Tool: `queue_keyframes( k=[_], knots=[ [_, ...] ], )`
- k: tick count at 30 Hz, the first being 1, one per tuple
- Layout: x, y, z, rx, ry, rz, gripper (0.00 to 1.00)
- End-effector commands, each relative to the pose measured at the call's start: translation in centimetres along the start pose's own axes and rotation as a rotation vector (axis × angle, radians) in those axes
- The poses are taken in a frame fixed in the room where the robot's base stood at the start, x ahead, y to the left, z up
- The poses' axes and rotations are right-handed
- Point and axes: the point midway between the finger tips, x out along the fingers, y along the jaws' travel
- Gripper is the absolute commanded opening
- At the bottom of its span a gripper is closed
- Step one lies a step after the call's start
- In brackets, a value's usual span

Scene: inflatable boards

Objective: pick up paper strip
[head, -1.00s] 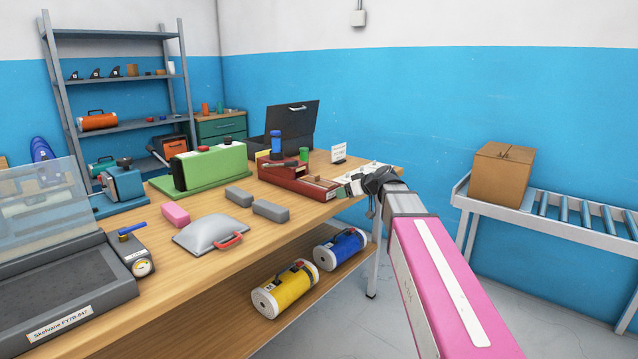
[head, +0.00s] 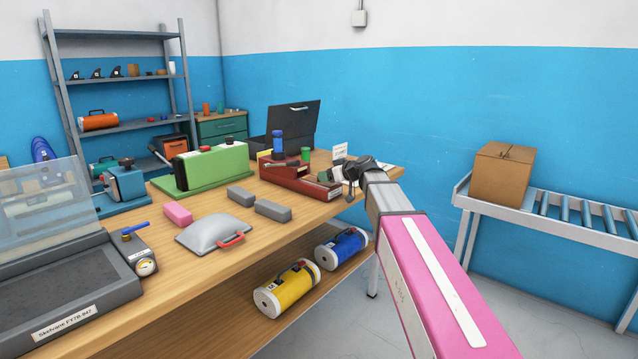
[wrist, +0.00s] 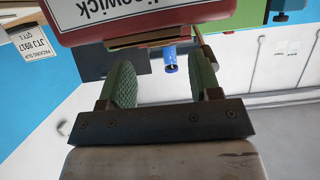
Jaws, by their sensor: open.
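My gripper (head: 342,174) is at the right end of a red tray (head: 296,177) on the wooden bench. In the wrist view my gripper (wrist: 163,82) has its two green-padded fingers apart, with nothing between them. The red tray (wrist: 90,32) shows upside down there, with part of a white name label. A thin tan strip (wrist: 142,41) lies along the tray's edge, just beyond the fingertips and apart from them. It may be the paper strip, but I cannot tell for sure. My gripper hides part of the tray's right end in the head view.
A blue bottle (head: 277,146) and a green-capped item (head: 305,154) stand by the tray. A small white sign (head: 340,151) stands behind my gripper.

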Motion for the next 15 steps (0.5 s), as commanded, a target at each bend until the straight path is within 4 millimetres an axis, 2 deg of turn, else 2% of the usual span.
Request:
queue_keyframes(
  k=[1, 6, 14, 15],
  knots=[
    [1.0, 0.2, 0.0, 0.0, -0.001, -0.002, 0.57],
    [3.2, 0.3, 0.0, 0.0, 0.0, -0.001, 0.57],
    [3.6, 0.1, 0.1, 0.0, 0.0, 0.0, 0.57],
    [3.6, 0.1, 0.1, 0.0, 0.0, 0.0, 0.51]
  ],
)
